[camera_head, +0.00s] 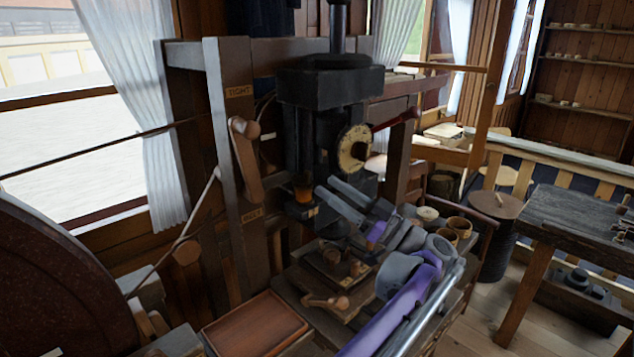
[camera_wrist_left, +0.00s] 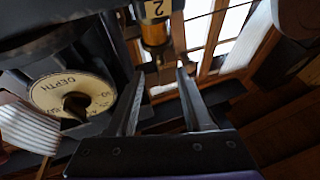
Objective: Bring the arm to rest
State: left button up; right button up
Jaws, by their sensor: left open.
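My left arm (camera_head: 405,305), purple and grey, reaches up from the bottom of the head view over the machine's bench. My left gripper (camera_head: 325,187) is at the front of a black upright machine (camera_head: 330,85), close to a small amber-coloured part (camera_head: 303,192). In the left wrist view my left gripper (camera_wrist_left: 161,72) has its two fingers apart with nothing between them. A brass-coloured cylinder (camera_wrist_left: 154,36) with a "2" label above it lies beyond the fingertips. I cannot tell whether the fingers touch anything. My right gripper is not in view.
A DEPTH dial (camera_wrist_left: 72,96) is left of the fingers in the left wrist view. A wooden lever (camera_head: 246,160) is on the post marked TIGHT. An empty wooden tray (camera_head: 255,325) lies at the front. Wooden cups (camera_head: 459,226) stand right of the arm. A dark wheel (camera_head: 60,290) is at left.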

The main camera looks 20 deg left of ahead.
pick_arm(q)
jog(key=shift+d+f, duration=0.1)
jog(key=shift+d, duration=0.25)
